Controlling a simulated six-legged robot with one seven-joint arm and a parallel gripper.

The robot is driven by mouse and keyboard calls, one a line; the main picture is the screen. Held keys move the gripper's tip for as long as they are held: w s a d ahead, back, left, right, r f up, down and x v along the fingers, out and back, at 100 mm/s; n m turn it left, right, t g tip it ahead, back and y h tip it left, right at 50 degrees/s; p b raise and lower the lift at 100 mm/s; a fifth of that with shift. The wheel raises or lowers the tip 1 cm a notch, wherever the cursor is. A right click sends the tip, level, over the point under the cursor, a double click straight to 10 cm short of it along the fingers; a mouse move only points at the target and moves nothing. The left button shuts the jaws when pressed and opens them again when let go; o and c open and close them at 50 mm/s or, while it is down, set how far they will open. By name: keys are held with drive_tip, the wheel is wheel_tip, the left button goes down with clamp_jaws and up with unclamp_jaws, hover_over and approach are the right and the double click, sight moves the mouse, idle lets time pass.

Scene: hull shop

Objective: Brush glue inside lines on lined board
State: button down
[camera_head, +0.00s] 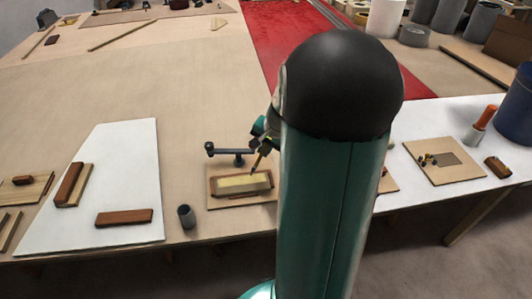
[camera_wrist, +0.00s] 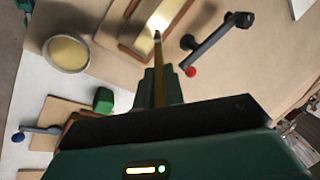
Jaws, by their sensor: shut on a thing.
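The lined board (camera_head: 243,184) lies on a wooden base near the front edge of the bench, left of my arm. In the wrist view the lined board (camera_wrist: 136,37) shows at the top, with a pale glossy strip between darker edges. My gripper (camera_wrist: 161,84) is shut on a thin brush (camera_wrist: 158,62) with a dark tip. The brush (camera_head: 257,162) slants down to the board in the head view. Its tip is over or touching the near end of the strip; I cannot tell which. A round pot of yellowish glue (camera_wrist: 68,53) stands left of the brush.
A dark clamp (camera_head: 230,152) stands behind the board; its red knob (camera_wrist: 190,71) is close to the brush. A dark grey cup (camera_head: 186,216) stands front left. A white sheet with brown blocks (camera_head: 124,217) lies further left. The bench behind is mostly clear.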

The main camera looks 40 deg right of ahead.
drive_tip(key=shift+r, duration=2.75)
drive_tip(key=shift+s, duration=0.1)
